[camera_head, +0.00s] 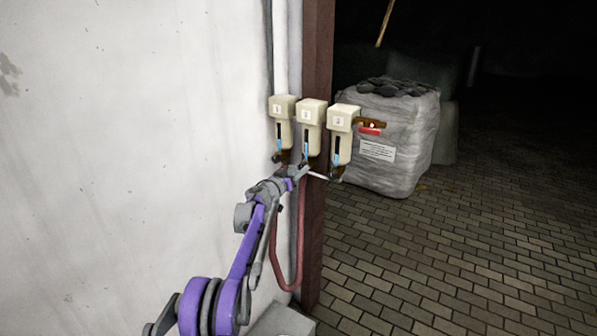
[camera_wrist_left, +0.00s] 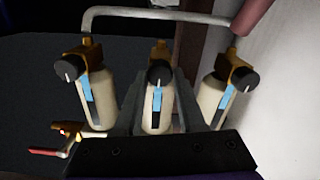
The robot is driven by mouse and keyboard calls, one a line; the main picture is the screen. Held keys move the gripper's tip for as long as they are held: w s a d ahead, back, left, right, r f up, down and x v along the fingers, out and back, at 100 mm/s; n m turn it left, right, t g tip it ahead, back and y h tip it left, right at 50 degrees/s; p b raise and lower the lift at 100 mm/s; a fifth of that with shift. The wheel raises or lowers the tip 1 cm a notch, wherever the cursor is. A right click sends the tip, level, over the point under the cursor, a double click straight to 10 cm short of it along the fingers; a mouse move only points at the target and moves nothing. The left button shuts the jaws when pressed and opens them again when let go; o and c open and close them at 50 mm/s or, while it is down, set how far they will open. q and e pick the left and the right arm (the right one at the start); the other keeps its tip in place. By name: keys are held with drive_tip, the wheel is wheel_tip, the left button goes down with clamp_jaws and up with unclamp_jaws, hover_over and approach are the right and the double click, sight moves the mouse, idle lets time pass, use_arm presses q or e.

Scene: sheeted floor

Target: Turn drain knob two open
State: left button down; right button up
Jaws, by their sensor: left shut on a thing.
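Three cream filter units with blue-marked sight windows hang in a row on the post; the middle one (camera_head: 311,114) is between the left one (camera_head: 283,108) and the right one (camera_head: 342,120). Each has a black drain knob on a brass fitting at its drain end. In the left wrist view the middle drain knob (camera_wrist_left: 159,73) lies between my fingertips, its white mark pointing down in the picture. My left gripper (camera_head: 302,171) is shut on this knob below the middle unit. The outer knobs (camera_wrist_left: 68,70) and (camera_wrist_left: 235,76) are free. My right gripper is not in view.
A valve with a red handle (camera_head: 371,130) sticks out right of the units. A grey pipe (camera_wrist_left: 150,12) crosses behind the knobs. A white wall (camera_head: 130,130) stands close on the left. A wrapped bulk bag (camera_head: 405,150) stands behind; brick floor (camera_head: 450,260) at right is clear.

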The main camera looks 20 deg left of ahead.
use_arm(q)
drive_tip(key=m+b, duration=0.1)
drive_tip(key=m, duration=0.6)
drive_tip(key=shift+m, duration=0.3)
drive_tip(key=m, duration=0.9)
drive_tip(key=shift+m, duration=0.4)
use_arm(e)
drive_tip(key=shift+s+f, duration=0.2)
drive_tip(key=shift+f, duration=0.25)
use_arm(q)
drive_tip(key=c, duration=0.5)
unclamp_jaws()
